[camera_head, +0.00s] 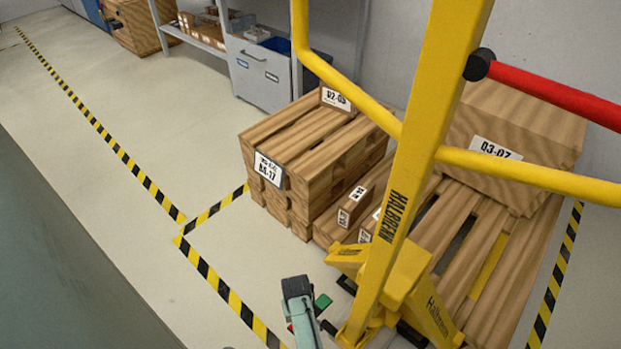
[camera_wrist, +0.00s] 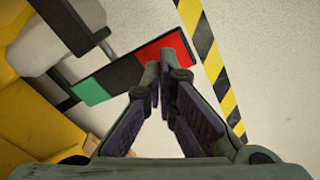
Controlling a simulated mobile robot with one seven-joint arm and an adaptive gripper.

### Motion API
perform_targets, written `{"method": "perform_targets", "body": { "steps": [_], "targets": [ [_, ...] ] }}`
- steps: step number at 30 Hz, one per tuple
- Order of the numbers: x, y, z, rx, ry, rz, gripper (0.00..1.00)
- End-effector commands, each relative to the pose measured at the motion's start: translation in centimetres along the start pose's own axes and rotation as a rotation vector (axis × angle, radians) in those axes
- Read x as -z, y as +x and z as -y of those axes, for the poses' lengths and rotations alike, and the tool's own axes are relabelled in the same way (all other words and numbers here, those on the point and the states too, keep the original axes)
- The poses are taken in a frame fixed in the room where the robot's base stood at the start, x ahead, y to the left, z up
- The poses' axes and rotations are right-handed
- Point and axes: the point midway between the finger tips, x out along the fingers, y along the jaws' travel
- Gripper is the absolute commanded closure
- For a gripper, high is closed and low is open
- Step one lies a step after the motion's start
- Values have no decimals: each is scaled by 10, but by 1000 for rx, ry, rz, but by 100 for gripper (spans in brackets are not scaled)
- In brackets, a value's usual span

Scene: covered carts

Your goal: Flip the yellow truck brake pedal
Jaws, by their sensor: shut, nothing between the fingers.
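The yellow truck (camera_head: 399,180) stands at centre right in the head view, its yellow frame rising past the top edge. Its brake pedal is a dark bar with a green end (camera_head: 323,301) and a red end. In the wrist view the pedal (camera_wrist: 120,75) lies slanted, green end lower left and red end upper right. My gripper (camera_wrist: 160,75) is shut and empty, its fingertips overlapping the lower edge of the red end. I cannot tell whether they touch it. In the head view my arm's end hides part of the pedal.
A grey cabinet (camera_head: 258,72) is at the back wall. Floor at left is clear, with yellow-black tape (camera_head: 145,182).

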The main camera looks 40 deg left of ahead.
Motion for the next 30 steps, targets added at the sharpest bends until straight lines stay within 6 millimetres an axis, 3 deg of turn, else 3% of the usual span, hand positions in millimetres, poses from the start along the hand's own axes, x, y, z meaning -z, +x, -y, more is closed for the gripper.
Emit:
{"method": "perform_targets", "body": {
  "steps": [30],
  "targets": [
    [0, 16, 0, 0, 0, 0, 100]
  ]
}}
